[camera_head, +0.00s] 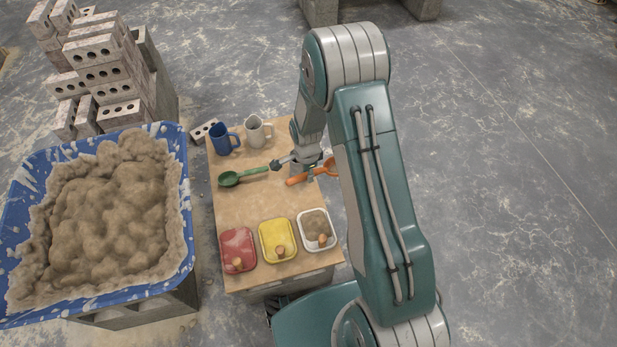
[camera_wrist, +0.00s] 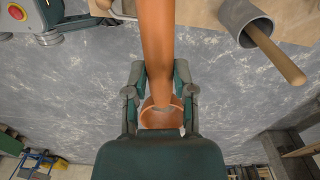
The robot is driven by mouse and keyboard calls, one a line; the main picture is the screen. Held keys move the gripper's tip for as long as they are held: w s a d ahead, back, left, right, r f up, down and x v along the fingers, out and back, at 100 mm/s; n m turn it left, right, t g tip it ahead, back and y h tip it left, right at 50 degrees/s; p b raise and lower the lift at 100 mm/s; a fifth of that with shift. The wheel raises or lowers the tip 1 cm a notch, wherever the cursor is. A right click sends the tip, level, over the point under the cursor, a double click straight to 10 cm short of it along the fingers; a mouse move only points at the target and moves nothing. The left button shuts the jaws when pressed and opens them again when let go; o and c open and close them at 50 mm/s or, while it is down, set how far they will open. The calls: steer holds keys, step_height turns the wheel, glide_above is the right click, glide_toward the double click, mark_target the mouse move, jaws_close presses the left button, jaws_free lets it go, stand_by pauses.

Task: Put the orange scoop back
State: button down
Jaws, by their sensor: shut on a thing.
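The orange scoop (camera_head: 297,179) is at the right of the wooden board, its bowl to the right, partly behind my arm. In the wrist view, the orange scoop (camera_wrist: 156,45) runs upright through the picture between my fingers, its rounded bowl lower down. My gripper (camera_head: 308,169) is shut on the scoop; the wrist view also shows my gripper (camera_wrist: 160,98) with a finger on each side of it. I cannot tell whether the scoop touches the board. A green scoop (camera_head: 229,179) lies on the board to the left.
The board's middle is clear.

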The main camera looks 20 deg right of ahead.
steer(key=n, duration=0.1)
steer(key=r+n, duration=0.1)
steer(key=shift+w+a+r+n, duration=0.25)
steer(key=shift+w+r+n, duration=0.1)
steer(key=shift+n, duration=0.05)
steer(key=w+a+r+n, duration=0.1)
steer(key=w+r+n, duration=0.3)
steer(key=n, duration=0.8)
steer(key=w+a+f+n, duration=0.3)
steer(key=w+f+n, duration=0.1)
steer(key=n, duration=0.1)
steer(key=w+a+f+n, duration=0.1)
steer(key=a+f+n, duration=0.3)
steer(key=f, duration=0.4)
steer(key=w+a+f+n, duration=0.1)
steer(key=a+f+n, duration=0.3)
steer(key=f, duration=0.4)
steer(key=w+a+f+n, duration=0.1)
steer(key=a+f+n, duration=0.3)
steer(key=f, duration=0.4)
steer(key=shift+a+n+y, duration=0.15)
steer(key=shift+n+y, duration=0.15)
steer(key=shift+f, duration=2)
steer(key=shift+f, duration=0.3)
